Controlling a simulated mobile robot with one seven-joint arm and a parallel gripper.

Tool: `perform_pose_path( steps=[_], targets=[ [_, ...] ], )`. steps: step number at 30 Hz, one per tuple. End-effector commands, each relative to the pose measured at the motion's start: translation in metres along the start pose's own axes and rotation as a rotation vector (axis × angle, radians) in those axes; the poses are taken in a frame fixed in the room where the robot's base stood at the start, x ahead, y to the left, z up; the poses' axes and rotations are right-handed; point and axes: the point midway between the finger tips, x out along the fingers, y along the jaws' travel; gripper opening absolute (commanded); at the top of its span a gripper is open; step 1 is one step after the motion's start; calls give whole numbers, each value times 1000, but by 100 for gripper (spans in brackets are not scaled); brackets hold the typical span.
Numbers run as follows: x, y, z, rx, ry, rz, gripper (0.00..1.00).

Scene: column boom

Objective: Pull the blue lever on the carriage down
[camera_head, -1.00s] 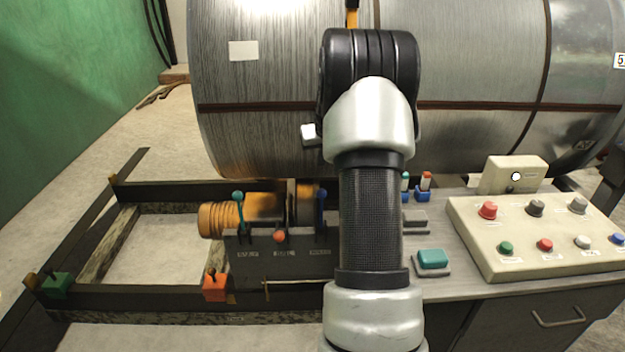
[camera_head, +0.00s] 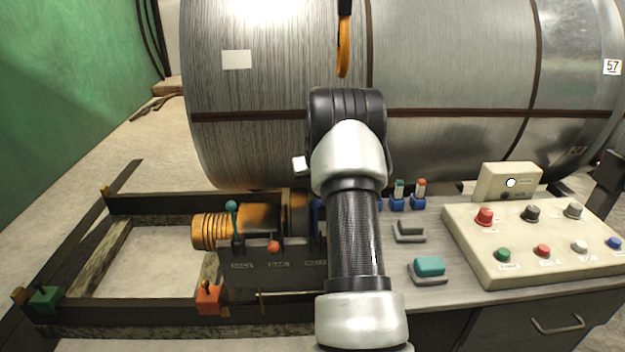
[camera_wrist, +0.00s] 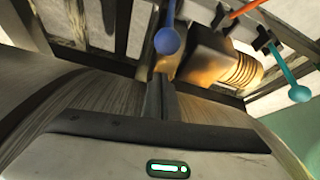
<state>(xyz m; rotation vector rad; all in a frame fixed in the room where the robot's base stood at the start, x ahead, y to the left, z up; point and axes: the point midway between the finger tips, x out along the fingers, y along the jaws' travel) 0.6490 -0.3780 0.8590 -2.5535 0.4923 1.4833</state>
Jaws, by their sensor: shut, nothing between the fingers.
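The blue lever (camera_wrist: 167,40) on the carriage has a round knob, just beyond my fingertips in the wrist view. In the head view the blue lever (camera_head: 316,212) is mostly hidden behind my arm. The carriage's dark lever panel (camera_head: 272,266) also bears a teal lever (camera_head: 232,207) and a red-orange-knobbed lever (camera_head: 274,247). My gripper (camera_wrist: 158,80) is shut and empty, its fingers pointing towards the blue knob. I cannot tell whether they touch it. The head view does not show my fingers.
A large metal drum (camera_head: 270,90) stands behind the carriage. A control box with several buttons (camera_head: 540,240) sits on the bench to the right. Green (camera_head: 45,299) and orange (camera_head: 208,299) blocks sit on the dark floor frame. An orange hook (camera_head: 343,50) hangs in front of the drum.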

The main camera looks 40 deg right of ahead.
Motion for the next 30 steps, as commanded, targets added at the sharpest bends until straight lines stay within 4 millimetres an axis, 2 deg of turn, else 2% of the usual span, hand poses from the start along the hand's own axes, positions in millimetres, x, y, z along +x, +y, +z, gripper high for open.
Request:
perform_pose_path(
  steps=[6,9,30],
  targets=[
    [-11,2,22,1,2,2,0],
    [-13,1,27,1,3,2,0],
    [-14,1,30,0,3,1,0]
  ],
)
